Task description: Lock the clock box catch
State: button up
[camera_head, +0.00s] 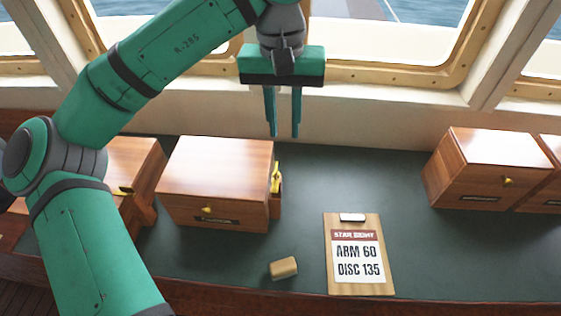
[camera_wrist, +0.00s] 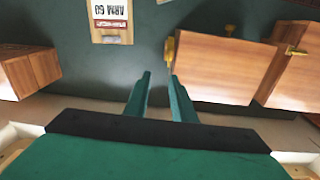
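Several wooden boxes stand on the dark green counter; their label plates are too small to read, so I cannot tell which is the clock box. The middle box (camera_head: 215,170) has a brass knob (camera_head: 208,209) on its front and a yellow brass catch (camera_head: 276,177) on its right side. In the wrist view this box (camera_wrist: 215,65) is at the right, its catch (camera_wrist: 170,50) just beyond the right fingertip. My gripper (camera_head: 283,135) is open and empty, fingers pointing down, above and behind the catch, apart from it. I cannot tell whether the catch is locked.
A clipboard (camera_head: 358,280) reading "STAR SIGHT, ARM 60, DISC 135" lies right of the middle box. A small tan block (camera_head: 284,268) lies in front. Another box (camera_head: 135,160) is partly behind my arm; more boxes (camera_head: 490,150) stand right. The window wall (camera_head: 380,115) is behind.

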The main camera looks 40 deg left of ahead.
aim_at(276, 177)
jog(key=f, duration=0.3)
jog(key=s+f, duration=0.1)
jog(key=f, duration=0.3)
jog(key=a+f, duration=0.1)
jog(key=f, duration=0.3)
jog(key=shift+s+f, duration=0.1)
jog(key=shift+s, duration=0.1)
grip_shut()
